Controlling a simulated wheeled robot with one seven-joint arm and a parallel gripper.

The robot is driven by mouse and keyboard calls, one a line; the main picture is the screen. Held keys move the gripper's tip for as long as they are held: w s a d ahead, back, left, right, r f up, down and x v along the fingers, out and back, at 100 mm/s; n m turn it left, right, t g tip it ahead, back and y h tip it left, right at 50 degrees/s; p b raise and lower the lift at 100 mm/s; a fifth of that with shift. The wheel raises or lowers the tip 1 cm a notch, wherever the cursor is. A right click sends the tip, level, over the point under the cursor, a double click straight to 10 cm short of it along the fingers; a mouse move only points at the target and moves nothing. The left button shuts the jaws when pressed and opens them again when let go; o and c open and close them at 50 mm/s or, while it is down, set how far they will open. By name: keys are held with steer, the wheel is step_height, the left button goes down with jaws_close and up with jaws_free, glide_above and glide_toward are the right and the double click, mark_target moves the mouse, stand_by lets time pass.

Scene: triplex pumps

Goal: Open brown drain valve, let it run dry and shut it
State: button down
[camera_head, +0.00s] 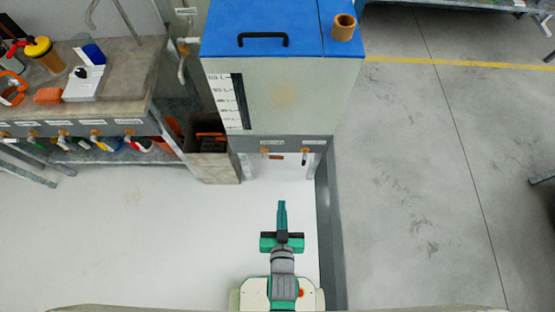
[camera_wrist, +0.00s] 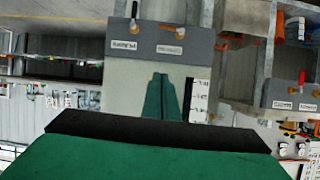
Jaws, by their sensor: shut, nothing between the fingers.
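The brown drain valve handle (camera_head: 276,157) is on the grey panel under the tank (camera_head: 284,95), left of a black-handled valve (camera_head: 304,158). The brown handle lies crosswise and the black one points along its outlet. In the wrist view, turned around, the brown handle (camera_wrist: 172,28) is right of the black handle (camera_wrist: 134,12). My gripper (camera_head: 282,204) is shut and empty, in front of the panel and apart from both valves. Its fingers (camera_wrist: 161,77) also show in the wrist view, pointing toward the panel. I cannot see any liquid running.
The tank has a blue lid with a black handle (camera_head: 263,36), a brown cup-like fitting (camera_head: 344,27) and a level scale (camera_head: 240,101). A dark bin (camera_head: 210,135) is beside the tank. The white floor around my gripper is clear.

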steer(key=w+f+g, duration=0.1)
steer(key=w+f, duration=0.3)
steer(key=w, duration=0.4)
steer(key=w+f+g, duration=0.1)
steer(key=w+f, duration=0.3)
steer(key=w, duration=0.4)
steer(key=shift+a+y, duration=0.15)
steer(key=shift+y, duration=0.25)
steer(key=shift+w, duration=0.15)
glide_toward(276, 157)
steer(key=x, duration=0.6)
steer(key=shift+w+d+r, duration=0.25)
steer(key=shift+d, duration=0.05)
